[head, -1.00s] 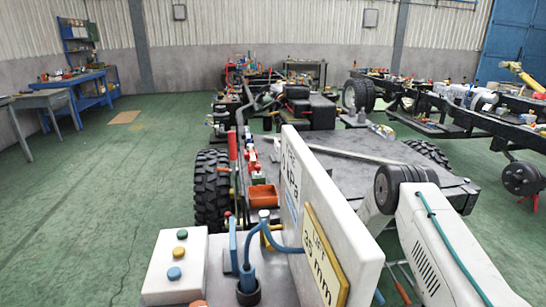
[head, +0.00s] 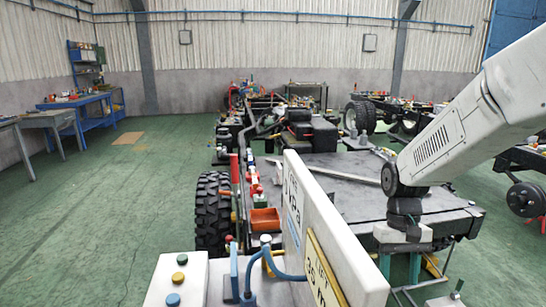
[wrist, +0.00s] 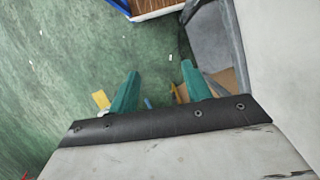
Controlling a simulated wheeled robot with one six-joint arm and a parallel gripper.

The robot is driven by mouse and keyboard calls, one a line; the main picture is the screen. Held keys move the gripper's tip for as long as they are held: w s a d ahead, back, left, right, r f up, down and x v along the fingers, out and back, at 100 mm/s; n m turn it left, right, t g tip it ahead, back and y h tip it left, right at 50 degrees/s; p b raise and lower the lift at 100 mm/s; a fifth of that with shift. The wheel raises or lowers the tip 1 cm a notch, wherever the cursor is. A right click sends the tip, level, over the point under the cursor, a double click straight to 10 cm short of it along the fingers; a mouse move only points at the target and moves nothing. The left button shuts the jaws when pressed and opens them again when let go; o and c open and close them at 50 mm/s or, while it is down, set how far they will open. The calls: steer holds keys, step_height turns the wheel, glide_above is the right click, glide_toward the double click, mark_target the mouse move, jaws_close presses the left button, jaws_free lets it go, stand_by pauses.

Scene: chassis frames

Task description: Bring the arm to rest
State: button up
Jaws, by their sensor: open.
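My arm (head: 470,115) is a white link that comes in from the upper right of the head view and slopes down to a dark wrist joint. Below that joint hangs my gripper (head: 400,268), with its two teal fingers pointing down, beside the near right corner of the chassis deck. In the wrist view my gripper (wrist: 160,68) shows its two teal fingers spread apart, with nothing between them. The floor lies beyond the fingers. The arm's base is out of view.
The dark chassis deck (head: 350,195) carries an orange bin (head: 265,220) and a big tyre (head: 213,212) at its left. A white sign panel (head: 320,235) and a button box (head: 178,280) stand in front. Workbenches (head: 85,105) line the left wall.

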steer(key=s+r+t, duration=0.2)
steer(key=s+r, duration=0.4)
steer(key=s, duration=0.4)
steer(key=s+a+r+t, duration=0.1)
steer(key=s+r+t, duration=0.2)
steer(key=s+r, duration=0.4)
steer(key=shift+s, duration=1.55)
